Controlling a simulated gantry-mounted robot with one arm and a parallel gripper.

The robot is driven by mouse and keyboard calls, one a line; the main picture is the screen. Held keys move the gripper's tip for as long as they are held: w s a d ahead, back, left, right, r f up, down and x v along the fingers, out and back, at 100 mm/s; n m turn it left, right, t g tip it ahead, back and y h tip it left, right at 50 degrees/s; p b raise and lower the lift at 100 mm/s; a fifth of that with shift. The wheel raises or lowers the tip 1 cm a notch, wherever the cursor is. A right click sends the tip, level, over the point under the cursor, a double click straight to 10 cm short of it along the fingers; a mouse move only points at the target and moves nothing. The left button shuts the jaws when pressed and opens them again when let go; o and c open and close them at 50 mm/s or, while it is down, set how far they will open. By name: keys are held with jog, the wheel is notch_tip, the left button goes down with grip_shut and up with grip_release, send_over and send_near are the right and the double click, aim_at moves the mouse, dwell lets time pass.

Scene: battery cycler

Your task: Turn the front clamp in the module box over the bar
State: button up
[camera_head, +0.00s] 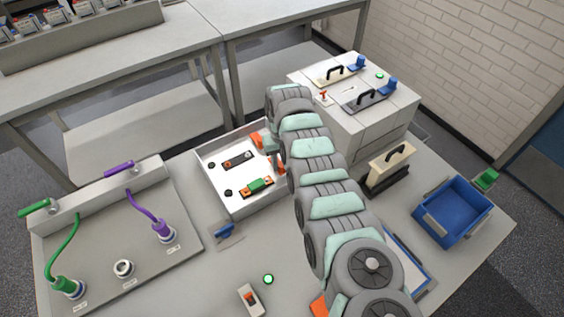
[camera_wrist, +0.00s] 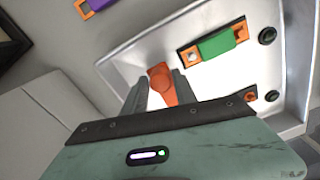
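The module box (camera_head: 237,214) is a shallow white open box left of my arm in the head view. Inside lie a dark bar with orange ends (camera_head: 238,160) and a green block on an orange-ended bar (camera_head: 257,186). Two orange clamp pieces show at the right side, the nearer one (camera_head: 279,164) partly behind my arm. In the wrist view an orange clamp (camera_wrist: 160,80) stands between the fingers of my gripper (camera_wrist: 161,73). The fingers flank it closely; whether both press on it is unclear. The green block (camera_wrist: 215,44) lies beyond, to the right.
Black knobs (camera_head: 228,193) stand along the box's left side. A grey panel (camera_head: 105,260) with green and purple cables is to the left. A blue bin (camera_head: 455,212) and a handled block (camera_head: 388,170) stand right. A blue-handled piece (camera_head: 226,231) lies in front of the box.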

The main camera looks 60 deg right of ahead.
grip_shut()
dwell(1.0)
